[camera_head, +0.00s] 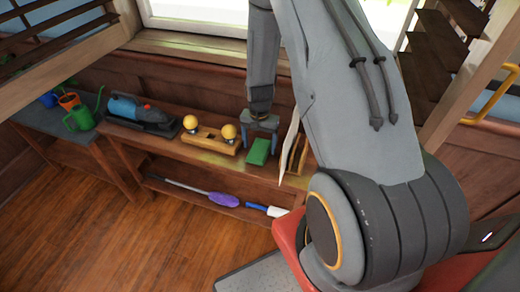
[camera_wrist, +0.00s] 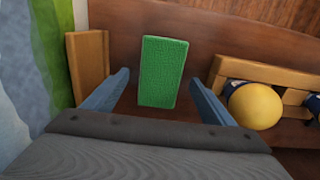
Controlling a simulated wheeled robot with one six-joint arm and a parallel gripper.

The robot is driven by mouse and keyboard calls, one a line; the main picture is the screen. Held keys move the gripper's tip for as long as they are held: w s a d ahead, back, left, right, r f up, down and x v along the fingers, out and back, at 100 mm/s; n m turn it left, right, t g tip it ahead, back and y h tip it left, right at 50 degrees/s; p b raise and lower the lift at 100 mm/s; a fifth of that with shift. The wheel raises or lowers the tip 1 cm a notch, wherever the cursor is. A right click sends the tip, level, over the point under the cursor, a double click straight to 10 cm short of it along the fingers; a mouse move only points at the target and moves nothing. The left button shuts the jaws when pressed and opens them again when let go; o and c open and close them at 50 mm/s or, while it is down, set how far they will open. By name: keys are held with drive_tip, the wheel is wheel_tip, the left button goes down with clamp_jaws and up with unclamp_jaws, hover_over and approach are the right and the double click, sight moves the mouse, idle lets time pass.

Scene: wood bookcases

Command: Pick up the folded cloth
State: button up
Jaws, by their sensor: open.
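The folded cloth (camera_head: 258,151) is a green rectangle lying on the top board of the low wooden bookcase. In the wrist view the cloth (camera_wrist: 163,71) sits ahead, between the two blue-grey fingers of my gripper (camera_wrist: 161,92). My gripper is open and empty, with a gap on each side of the cloth. In the head view my gripper (camera_head: 260,132) is above and just behind the cloth, partly hidden by its own links.
A wooden holder with yellow balls (camera_head: 208,138) stands left of the cloth in the head view. Right of the cloth is an upright wooden item (camera_head: 296,155). A blue-and-black tool (camera_head: 140,113) stands further left. A purple duster (camera_head: 222,199) lies on the lower shelf.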

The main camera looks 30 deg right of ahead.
sight(260, 148)
drive_tip(key=shift+f, duration=0.25)
drive_tip(key=c, duration=1.2)
drive_tip(key=shift+c, duration=0.2)
drive_tip(key=shift+r, duration=0.1)
wheel_tip(260, 148, up, 10)
drive_tip(key=b, duration=0.2)
drive_tip(key=shift+b, duration=0.35)
